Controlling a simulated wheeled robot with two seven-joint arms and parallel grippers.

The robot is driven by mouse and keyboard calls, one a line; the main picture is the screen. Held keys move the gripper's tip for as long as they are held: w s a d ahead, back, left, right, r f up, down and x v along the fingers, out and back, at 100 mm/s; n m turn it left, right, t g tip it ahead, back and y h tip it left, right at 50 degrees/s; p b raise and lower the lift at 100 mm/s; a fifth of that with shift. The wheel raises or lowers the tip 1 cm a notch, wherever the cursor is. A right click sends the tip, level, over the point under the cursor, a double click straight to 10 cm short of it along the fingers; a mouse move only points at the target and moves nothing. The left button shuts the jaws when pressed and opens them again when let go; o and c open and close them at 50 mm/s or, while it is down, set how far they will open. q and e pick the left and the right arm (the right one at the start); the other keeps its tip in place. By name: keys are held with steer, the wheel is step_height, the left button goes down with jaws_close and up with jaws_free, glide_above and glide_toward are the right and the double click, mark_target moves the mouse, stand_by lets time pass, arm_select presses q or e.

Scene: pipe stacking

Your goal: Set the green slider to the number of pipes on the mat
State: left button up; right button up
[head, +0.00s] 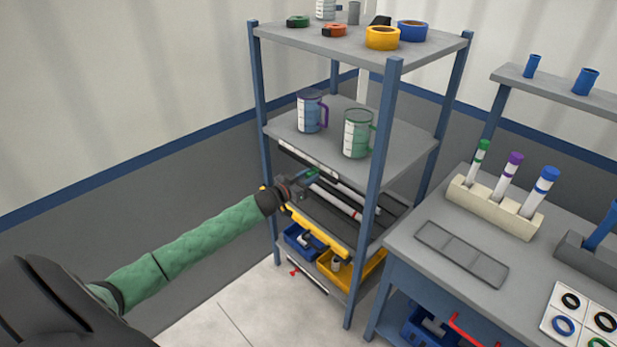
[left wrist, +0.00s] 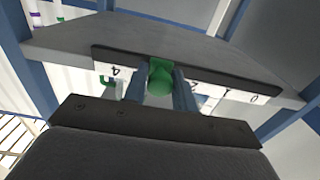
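The green slider (left wrist: 160,76) sits on a dark rail (left wrist: 215,78) with a number strip along a shelf edge. In the left wrist view, a 4 shows left of the slider and 1 and 0 to its right. My left gripper (left wrist: 161,88) has its fingers on both sides of the slider, with no clear gap, and looks shut on it. In the head view my left gripper (head: 303,182) is at the rack below the middle shelf. White pipes (head: 335,200) lie on the dark mat (head: 318,212) behind it; at least two show, others may be hidden. My right gripper is out of view.
Two measuring jugs, one blue (head: 311,112) and one green (head: 357,134), stand on the shelf above. A blue rack post (head: 374,200) stands right of my gripper. Blue (head: 300,243) and yellow (head: 365,272) bins are below. A workbench (head: 420,287) stands at right.

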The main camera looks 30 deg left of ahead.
mark_target(305, 164)
arm_select(q)
jaws_close()
steer(key=shift+w+a, duration=0.1)
steer(key=shift+a, duration=0.25)
steer(key=a, duration=0.2)
steer(key=w+a+b, duration=0.1)
steer(key=a, duration=0.2)
steer(key=shift+w+f, duration=0.1)
steer(key=shift+w, duration=0.05)
steer(key=shift+a, duration=0.1)
steer(key=o, duration=0.9)
jaws_free()
steer(key=shift+c, duration=0.2)
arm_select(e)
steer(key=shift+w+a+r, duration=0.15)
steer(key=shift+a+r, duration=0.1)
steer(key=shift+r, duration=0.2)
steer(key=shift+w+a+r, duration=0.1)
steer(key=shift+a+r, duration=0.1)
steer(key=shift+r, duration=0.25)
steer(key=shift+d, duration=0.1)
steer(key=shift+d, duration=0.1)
